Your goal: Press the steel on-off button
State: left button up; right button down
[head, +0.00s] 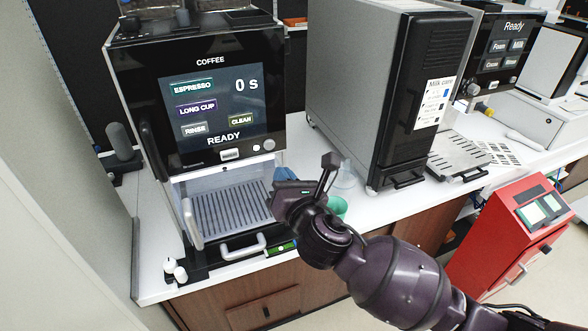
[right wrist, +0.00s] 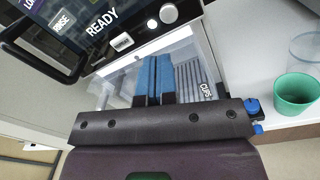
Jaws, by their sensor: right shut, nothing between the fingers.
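The coffee machine (head: 190,160) stands at the left with a lit screen reading READY. Under the screen is a row of controls: a pale rectangular button (head: 231,154), a small white round one (head: 257,147) and a larger grey, steel-looking round button (head: 268,144). The steel-looking button also shows at the top of the right wrist view (right wrist: 168,12). My right gripper (head: 285,174) is just below and right of this row, not visibly touching it. Its blue fingers (right wrist: 153,68) are together and empty, pointing toward the machine. My left gripper is not in view.
A green cup (head: 337,207) and a clear cup (head: 346,177) stand right of the machine, close by my right wrist. A tall grey and black unit (head: 385,100) stands beyond them. A drip grille (head: 226,208) and front handle (head: 243,248) lie below the gripper's level.

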aim_at(270, 146)
jog(key=w+n+b, duration=0.1)
jog(key=w, duration=0.1)
jog(key=w+n+b, duration=0.1)
jog(key=w, duration=0.1)
jog(key=w+a+n+b, duration=0.1)
jog(key=w, duration=0.1)
jog(key=shift+w+f+n+h, duration=0.1)
jog(key=shift+w+n+h, duration=0.05)
jog(key=shift+n+h, duration=0.2)
jog(key=shift+x, duration=0.9)
